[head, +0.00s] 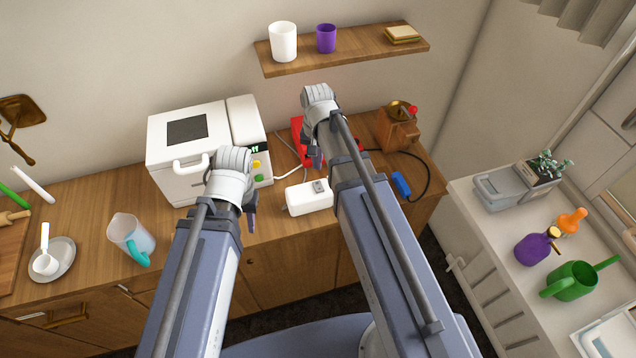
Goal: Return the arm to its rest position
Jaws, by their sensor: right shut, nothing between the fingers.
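My left arm reaches in from the lower left. Its gripper (251,220) points down in front of the white cooker and left of the white box; its fingers are mostly hidden, so I cannot tell whether it is open. My right arm reaches up past the white box. Its gripper (317,160) is shut and empty, pointing down by the red object (298,130), which is partly hidden behind it. I cannot tell whether the gripper touches that object.
The white cooker (165,141) stands on the wooden counter (90,190). A white box with a socket (300,199), blue plug (401,184), wooden grinder (396,132) and clear jug (130,236) are also there. A shelf (350,53) hangs above. A side ledge (500,230) holds a green watering can (573,280).

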